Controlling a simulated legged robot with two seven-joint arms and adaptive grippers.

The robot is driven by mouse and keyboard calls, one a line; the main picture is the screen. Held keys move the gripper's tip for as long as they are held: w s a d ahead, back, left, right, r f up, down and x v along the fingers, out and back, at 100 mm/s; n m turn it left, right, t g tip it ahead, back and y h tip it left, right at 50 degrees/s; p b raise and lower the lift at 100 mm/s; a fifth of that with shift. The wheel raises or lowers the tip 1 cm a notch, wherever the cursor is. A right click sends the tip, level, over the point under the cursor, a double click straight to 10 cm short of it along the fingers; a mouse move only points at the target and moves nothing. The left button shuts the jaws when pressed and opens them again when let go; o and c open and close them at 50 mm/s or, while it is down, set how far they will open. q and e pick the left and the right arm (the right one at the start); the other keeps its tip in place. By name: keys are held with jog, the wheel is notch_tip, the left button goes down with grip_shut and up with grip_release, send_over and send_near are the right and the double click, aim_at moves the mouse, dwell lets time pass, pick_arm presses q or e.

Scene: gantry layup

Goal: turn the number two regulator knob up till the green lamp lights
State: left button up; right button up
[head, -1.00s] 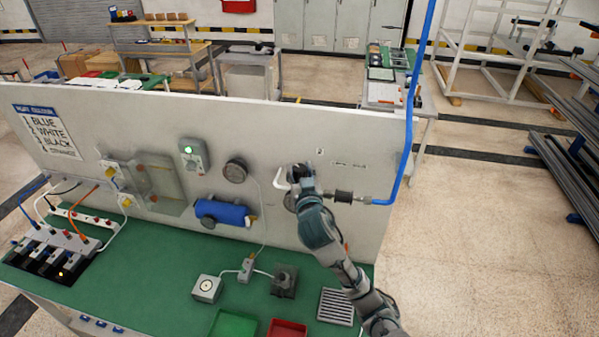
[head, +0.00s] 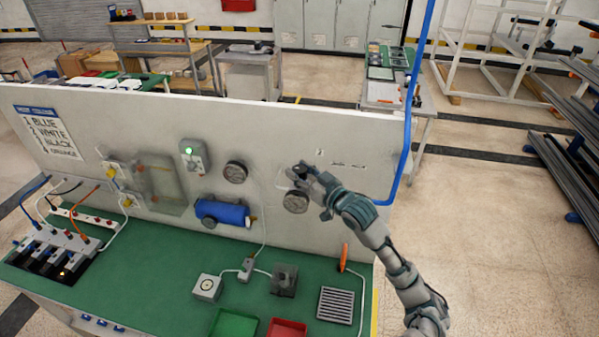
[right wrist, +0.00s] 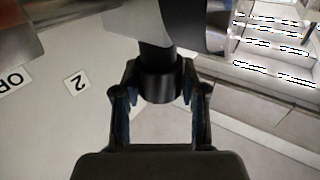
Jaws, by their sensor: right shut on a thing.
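The knob is a black cylinder (right wrist: 160,86) under a pale grey body (right wrist: 185,25) in the right wrist view. My right gripper (right wrist: 160,78) has a finger on each side of this knob and is shut on it. A "2" label (right wrist: 76,82) is on the panel to the left. In the head view my right gripper (head: 322,187) is at the panel's right part, beside a round gauge (head: 296,201); it largely hides the knob. A grey box (head: 195,158) on the panel shows a lit green lamp (head: 188,151). My left gripper is not in view.
A second round gauge (head: 235,172) and a blue cylinder (head: 222,212) are on the panel (head: 270,125). A blue pipe (head: 410,130) runs down at the right edge. Below, the green bench top (head: 180,255) holds a grille (head: 335,305), a red tray (head: 287,328) and small boxes.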

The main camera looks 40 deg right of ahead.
jog(key=shift+r, duration=0.1)
jog(key=o, duration=1.2)
jog(key=shift+c, duration=0.2)
jog(key=shift+d, duration=0.15)
jog(key=shift+s, duration=0.1)
jog(key=s, duration=1.1)
jog(key=shift+s+d+f, duration=0.2)
jog(key=shift+s+d, duration=0.2)
jog(key=shift+d, duration=0.05)
